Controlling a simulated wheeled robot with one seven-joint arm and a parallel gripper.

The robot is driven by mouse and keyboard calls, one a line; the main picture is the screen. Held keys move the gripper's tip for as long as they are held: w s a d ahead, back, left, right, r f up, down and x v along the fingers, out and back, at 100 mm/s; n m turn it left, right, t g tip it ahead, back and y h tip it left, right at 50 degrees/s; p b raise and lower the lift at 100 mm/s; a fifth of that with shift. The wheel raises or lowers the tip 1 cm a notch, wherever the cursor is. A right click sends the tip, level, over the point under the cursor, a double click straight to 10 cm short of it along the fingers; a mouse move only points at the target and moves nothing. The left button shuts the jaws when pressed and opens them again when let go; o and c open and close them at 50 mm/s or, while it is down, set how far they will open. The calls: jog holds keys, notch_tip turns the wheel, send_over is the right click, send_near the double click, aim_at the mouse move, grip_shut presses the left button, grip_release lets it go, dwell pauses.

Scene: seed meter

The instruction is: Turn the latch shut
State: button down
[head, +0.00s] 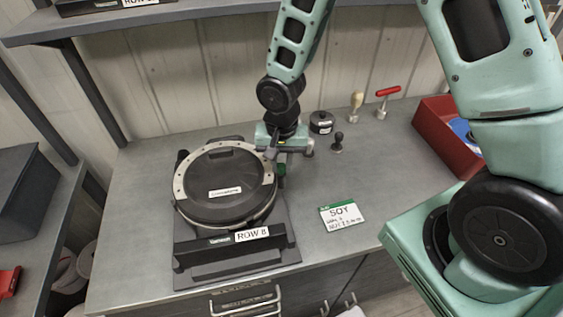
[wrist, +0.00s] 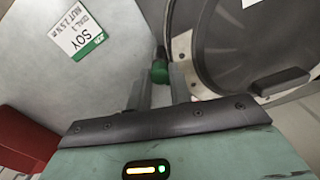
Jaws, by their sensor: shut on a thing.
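The seed meter (head: 222,213) is a round black housing with a pale rim and a black lid, sitting on a dark stand on the bench. Its latch (head: 281,169) has a green grip at the right side of the rim. My gripper (head: 284,155) reaches down from behind to that side and is shut on the latch. In the wrist view the latch's green end (wrist: 159,72) shows between the two fingers of my gripper (wrist: 160,84), beside the meter's rim (wrist: 184,62). The latch's pivot is mostly hidden, so I cannot tell its exact angle.
A SOY card (head: 342,216) lies on the bench right of the meter. A black weight (head: 321,122), a small dark knob tool (head: 337,142), a pale-handled tool (head: 356,106) and a red T-handle (head: 388,92) stand behind. A red bin (head: 447,140) is at the right.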

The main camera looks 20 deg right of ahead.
jog(key=n, duration=0.3)
jog(key=shift+n+b, duration=0.3)
jog(key=shift+n, duration=0.1)
jog(key=n, duration=0.3)
jog(key=shift+n, duration=0.3)
jog(key=n, duration=0.4)
jog(key=shift+n, duration=1.9)
jog(key=c, duration=1.3)
grip_release()
jog(key=shift+o, duration=0.2)
